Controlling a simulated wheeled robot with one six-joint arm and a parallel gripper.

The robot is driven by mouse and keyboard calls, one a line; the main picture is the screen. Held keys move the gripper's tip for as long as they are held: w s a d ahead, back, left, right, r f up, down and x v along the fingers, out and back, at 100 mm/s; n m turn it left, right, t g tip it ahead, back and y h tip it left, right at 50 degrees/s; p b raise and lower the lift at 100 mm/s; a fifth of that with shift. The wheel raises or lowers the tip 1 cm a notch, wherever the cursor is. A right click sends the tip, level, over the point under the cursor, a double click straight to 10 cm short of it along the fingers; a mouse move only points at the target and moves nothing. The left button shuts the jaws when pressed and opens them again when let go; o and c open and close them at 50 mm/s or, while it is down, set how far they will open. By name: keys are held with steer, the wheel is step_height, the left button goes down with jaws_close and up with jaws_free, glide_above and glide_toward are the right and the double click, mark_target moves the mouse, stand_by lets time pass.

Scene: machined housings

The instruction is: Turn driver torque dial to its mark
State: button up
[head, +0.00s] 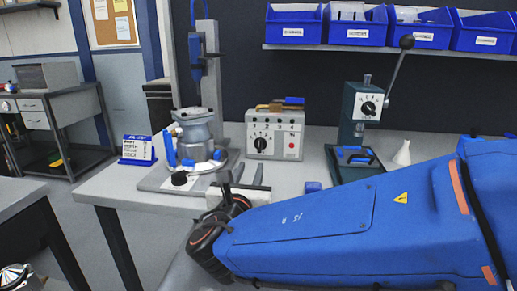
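A grey control box (274,136) stands on the bench behind my gripper, with the numbers 1 to 4 along its top. A round black dial (261,143) with pale marks around it is on its front. I cannot read which mark its pointer is at, nor tell for sure that this is the driver torque dial. A blue driver (195,50) hangs on a grey column to the left. My gripper (243,174) is in front of and below the box, apart from the dial. Its two dark fingers are spread, with nothing visible between them.
A grey machined housing (196,135) stands on a base plate with a black knob (180,178). A dark green press (360,125) with its own dial (368,108) and lever stands right, beside a white conical bottle (402,153). Blue bins (294,25) line the shelf above.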

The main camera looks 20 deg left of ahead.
mark_target(259, 146)
steer(key=x, duration=1.4)
steer(key=shift+w+f, duration=0.1)
steer(key=shift+w, duration=0.05)
jaws_close()
